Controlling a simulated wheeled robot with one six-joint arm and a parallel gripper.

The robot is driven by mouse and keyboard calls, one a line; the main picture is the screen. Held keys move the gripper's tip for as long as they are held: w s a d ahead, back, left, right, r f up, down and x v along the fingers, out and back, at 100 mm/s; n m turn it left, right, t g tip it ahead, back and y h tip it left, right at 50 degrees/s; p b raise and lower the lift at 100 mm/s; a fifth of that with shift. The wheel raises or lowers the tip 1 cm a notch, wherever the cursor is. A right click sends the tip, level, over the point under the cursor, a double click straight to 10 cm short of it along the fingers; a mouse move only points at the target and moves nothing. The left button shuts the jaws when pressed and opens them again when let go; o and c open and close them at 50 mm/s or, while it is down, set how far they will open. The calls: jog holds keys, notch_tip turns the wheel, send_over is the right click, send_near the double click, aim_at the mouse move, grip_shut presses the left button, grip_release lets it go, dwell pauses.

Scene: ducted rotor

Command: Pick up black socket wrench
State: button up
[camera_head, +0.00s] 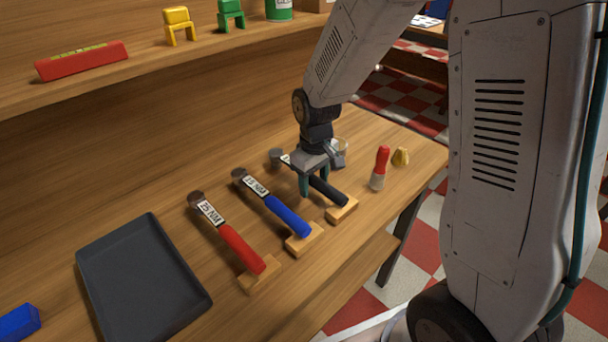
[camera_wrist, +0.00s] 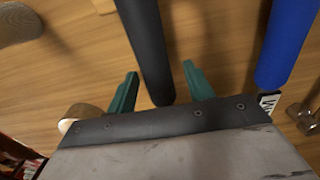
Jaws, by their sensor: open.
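The black socket wrench (camera_head: 328,191) lies on the wooden workbench, its handle end on a small wooden block and its metal head toward the back. My gripper (camera_head: 312,192) is over its handle, hiding part of the shaft and label. In the wrist view the black handle (camera_wrist: 148,45) runs between the two teal fingers of my gripper (camera_wrist: 160,70). The fingers are open, with a visible gap on each side of the handle. I cannot tell exactly how far down the fingers reach beside it.
A blue-handled wrench (camera_head: 287,214) and a red-handled wrench (camera_head: 240,248) lie to the left on similar blocks. A dark tray (camera_head: 143,281) is farther left. A shelf (camera_head: 150,80) overhangs the back.

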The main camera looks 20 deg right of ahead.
grip_shut()
jog(key=shift+r, duration=0.15)
